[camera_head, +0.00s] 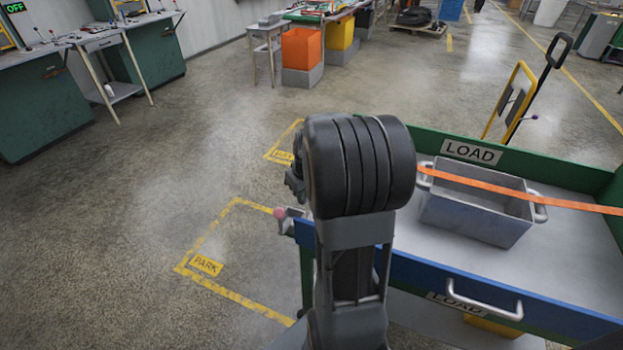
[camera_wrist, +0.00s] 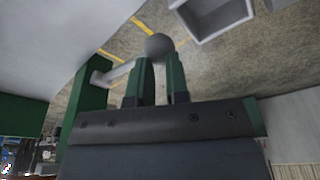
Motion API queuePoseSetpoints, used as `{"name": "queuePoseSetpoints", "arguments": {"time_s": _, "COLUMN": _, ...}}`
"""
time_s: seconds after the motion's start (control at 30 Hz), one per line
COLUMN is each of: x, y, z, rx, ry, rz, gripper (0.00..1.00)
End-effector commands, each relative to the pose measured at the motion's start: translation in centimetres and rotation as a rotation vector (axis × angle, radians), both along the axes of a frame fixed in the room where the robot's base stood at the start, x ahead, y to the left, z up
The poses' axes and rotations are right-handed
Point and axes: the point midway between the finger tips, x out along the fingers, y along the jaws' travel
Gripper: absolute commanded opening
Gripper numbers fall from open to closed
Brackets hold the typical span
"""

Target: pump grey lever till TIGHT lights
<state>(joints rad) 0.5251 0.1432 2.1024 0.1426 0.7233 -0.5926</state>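In the wrist view a pale grey lever (camera_wrist: 118,74) runs from a green post at left to a dark grey ball knob (camera_wrist: 159,46). My gripper (camera_wrist: 159,62) points at this knob. Its two green fingers stand apart with a narrow gap, and the knob shows just past their tips, looking wider than the gap. Whether they touch is unclear. In the head view my arm's dark wrist hides my fingers. A pinkish ball knob (camera_head: 280,213) shows left of the arm, by the bench corner. An orange strap (camera_head: 560,203) crosses a grey tote (camera_head: 475,208). No TIGHT light is visible.
The tote stands on the bench (camera_head: 560,262) with LOAD labels and a blue front with a handle. Yellow PARK markings (camera_head: 206,264) lie on open floor at left. Green benches with a lit OFF sign (camera_head: 14,7) stand far left. A hand truck (camera_head: 520,95) stands behind.

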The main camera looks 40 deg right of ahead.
Motion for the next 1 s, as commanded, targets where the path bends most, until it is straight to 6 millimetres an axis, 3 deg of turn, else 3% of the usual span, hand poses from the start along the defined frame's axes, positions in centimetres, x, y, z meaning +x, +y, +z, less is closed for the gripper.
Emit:
{"name": "queuePoseSetpoints", "arguments": {"time_s": 0.47, "x": 0.0, "y": 0.1, "z": -2.4, "rx": 0.001, "ry": 0.002, "rz": 0.0, "gripper": 0.15}}
{"name": "queuePoseSetpoints", "arguments": {"time_s": 0.77, "x": 0.0, "y": 0.0, "z": -1.1, "rx": 0.001, "ry": 0.001, "rz": 0.0, "gripper": 0.15}}
{"name": "queuePoseSetpoints", "arguments": {"time_s": 1.0, "x": 0.0, "y": -0.1, "z": 1.1, "rx": 0.001, "ry": 0.002, "rz": 0.0, "gripper": 0.15}}
